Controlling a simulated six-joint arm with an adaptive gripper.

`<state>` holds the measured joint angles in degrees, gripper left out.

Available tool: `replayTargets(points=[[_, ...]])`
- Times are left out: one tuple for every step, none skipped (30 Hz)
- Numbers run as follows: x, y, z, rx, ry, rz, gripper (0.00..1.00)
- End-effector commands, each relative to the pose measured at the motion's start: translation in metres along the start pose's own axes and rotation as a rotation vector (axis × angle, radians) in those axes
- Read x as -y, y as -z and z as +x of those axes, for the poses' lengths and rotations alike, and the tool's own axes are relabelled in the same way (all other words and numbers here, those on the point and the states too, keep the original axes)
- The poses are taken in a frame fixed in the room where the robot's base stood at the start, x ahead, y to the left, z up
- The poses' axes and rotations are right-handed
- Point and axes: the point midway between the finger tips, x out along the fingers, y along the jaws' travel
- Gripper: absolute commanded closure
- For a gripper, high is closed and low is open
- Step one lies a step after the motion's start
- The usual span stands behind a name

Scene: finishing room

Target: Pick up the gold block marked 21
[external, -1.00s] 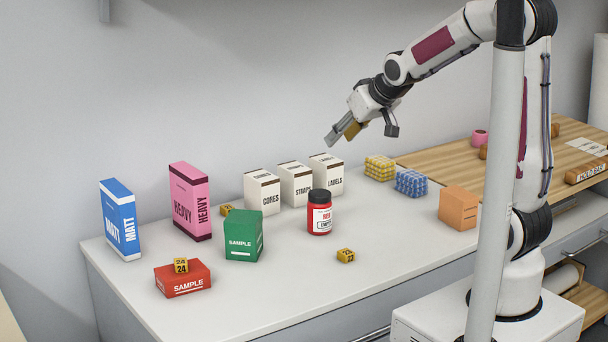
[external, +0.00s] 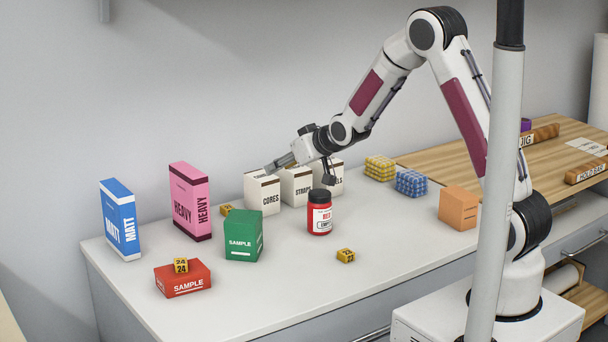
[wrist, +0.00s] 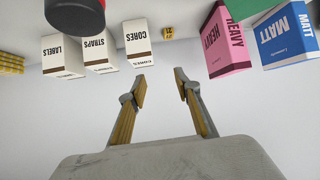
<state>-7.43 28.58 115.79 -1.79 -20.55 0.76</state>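Three small gold blocks show in the external view. One (external: 181,265) stands on the red SAMPLE box (external: 184,283) and reads 24. I cannot read the numbers on these two. The wrist view shows one gold block (wrist: 168,33) between the CORES box and the pink box, its number too small to read. My gripper (external: 298,174) is open and empty, above the white boxes; its spread fingers (wrist: 163,88) also show in the wrist view.
White CORES (external: 262,194), STRAPS (external: 295,188) and LABELS boxes stand at the back. The pink HEAVY box (external: 190,202) and blue MATT box (external: 121,220) stand left. Yellow and blue bead blocks (external: 410,182) and an orange box (external: 459,208) are right.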

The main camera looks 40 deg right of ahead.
Motion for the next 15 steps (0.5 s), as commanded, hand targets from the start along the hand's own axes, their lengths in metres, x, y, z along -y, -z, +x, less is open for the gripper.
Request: replayTargets(points=[[0.003, -0.005, 0.011, -0.007, 0.004, -0.002, 0.68], [0.004, -0.008, 0.017, -0.012, 0.006, -0.003, 0.68], [0.006, -0.010, 0.024, -0.021, 0.009, -0.005, 0.68], [0.007, -0.012, 0.030, -0.027, 0.011, -0.006, 0.68], [0.009, -0.014, 0.035, -0.035, 0.013, -0.006, 0.68], [0.011, -0.017, 0.042, -0.043, 0.016, -0.008, 0.68], [0.012, -0.020, 0.048, -0.048, 0.018, -0.008, 0.68], [0.013, -0.022, 0.053, -0.056, 0.020, -0.009, 0.68], [0.015, -0.026, 0.060, -0.064, 0.022, -0.010, 0.68], [0.016, -0.029, 0.065, -0.072, 0.024, -0.011, 0.68], [0.018, -0.032, 0.070, -0.077, 0.026, -0.012, 0.68], [0.020, -0.036, 0.076, -0.085, 0.029, -0.013, 0.68], [0.021, -0.038, 0.080, -0.093, 0.031, -0.014, 0.68], [0.022, -0.041, 0.085, -0.098, 0.033, -0.014, 0.68], [0.024, -0.044, 0.090, -0.107, 0.036, -0.015, 0.68]])
